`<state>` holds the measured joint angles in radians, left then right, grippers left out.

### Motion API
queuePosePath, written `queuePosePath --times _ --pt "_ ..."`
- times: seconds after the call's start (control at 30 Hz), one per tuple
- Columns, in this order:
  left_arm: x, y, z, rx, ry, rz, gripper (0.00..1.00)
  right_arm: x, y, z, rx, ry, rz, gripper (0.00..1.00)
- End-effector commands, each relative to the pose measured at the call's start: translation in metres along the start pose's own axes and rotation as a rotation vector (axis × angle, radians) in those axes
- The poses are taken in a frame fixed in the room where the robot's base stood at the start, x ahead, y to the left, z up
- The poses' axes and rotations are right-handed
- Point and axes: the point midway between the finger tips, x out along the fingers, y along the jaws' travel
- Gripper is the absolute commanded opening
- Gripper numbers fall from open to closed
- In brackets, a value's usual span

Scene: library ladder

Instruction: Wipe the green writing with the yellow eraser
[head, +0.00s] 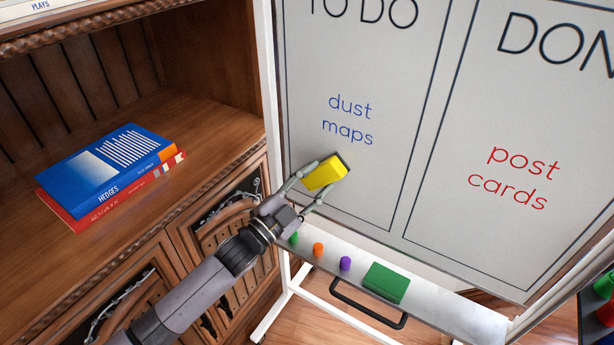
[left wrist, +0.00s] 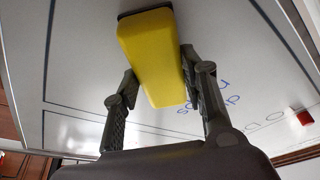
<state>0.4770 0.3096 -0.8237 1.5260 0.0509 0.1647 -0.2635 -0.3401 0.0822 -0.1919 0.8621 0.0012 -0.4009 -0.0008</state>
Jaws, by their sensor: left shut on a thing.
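My left gripper (head: 308,190) is shut on the yellow eraser (head: 325,173), with its dark pad side toward the whiteboard (head: 390,60). The eraser is at the board in the TO DO column, just below the blue writing "dust maps" (head: 348,120); I cannot tell whether it touches. The eraser (left wrist: 153,55) also shows between the fingers of the left gripper (left wrist: 163,100) in the left wrist view. Red writing "post cards" (head: 512,178) stands in the DONE column. No green writing shows in either view. My right gripper is not in view.
The board's tray (head: 440,300) holds a green eraser (head: 386,283) and small green, orange (head: 318,249) and purple (head: 345,263) items. A black handle (head: 365,308) sticks out below it. A wooden bookcase (head: 200,140) at left holds a blue book (head: 110,160) on a red book (head: 90,217).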

Motion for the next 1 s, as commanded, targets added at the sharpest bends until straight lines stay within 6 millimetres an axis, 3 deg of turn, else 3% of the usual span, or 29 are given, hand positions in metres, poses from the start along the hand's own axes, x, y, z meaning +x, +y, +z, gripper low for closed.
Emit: queuePosePath --times 0.23,1.0 --pt "0.004 0.013 -0.013 -0.001 0.001 -0.001 0.17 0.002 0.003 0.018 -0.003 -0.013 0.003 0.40" --pt "0.015 0.044 -0.039 -0.001 0.000 0.000 0.17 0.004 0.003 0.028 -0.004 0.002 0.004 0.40"
